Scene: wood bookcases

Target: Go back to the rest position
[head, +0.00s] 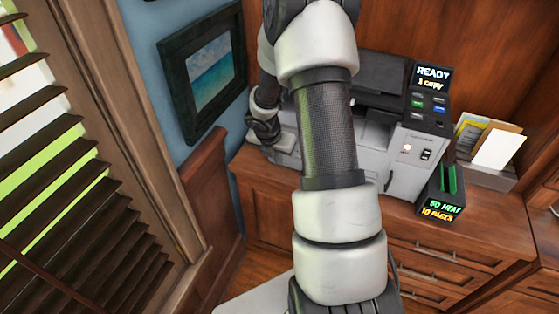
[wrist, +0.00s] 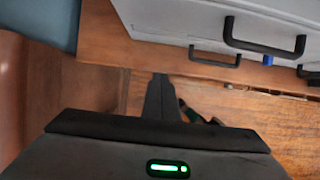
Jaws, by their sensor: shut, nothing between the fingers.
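My gripper (wrist: 161,85) points out from the bottom of the wrist view. Its fingers are shut together and nothing is held. In the head view my arm rises through the middle and bends over to the far left, beside the grey printer (head: 405,178). The fingers are hard to make out there. In the wrist view the printer's pale body (wrist: 190,18) with black handles lies beyond the fingertips, to the upper right. A gap of wooden surface shows between them in the picture; I cannot tell the height.
The printer stands on a wooden cabinet (head: 275,197) with drawers. A small black unit with lit text (head: 442,209) and a paper tray (head: 487,174) sit to its right. A framed picture (head: 207,73) hangs at left on the blue wall. Window blinds (head: 70,190) fill the left side.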

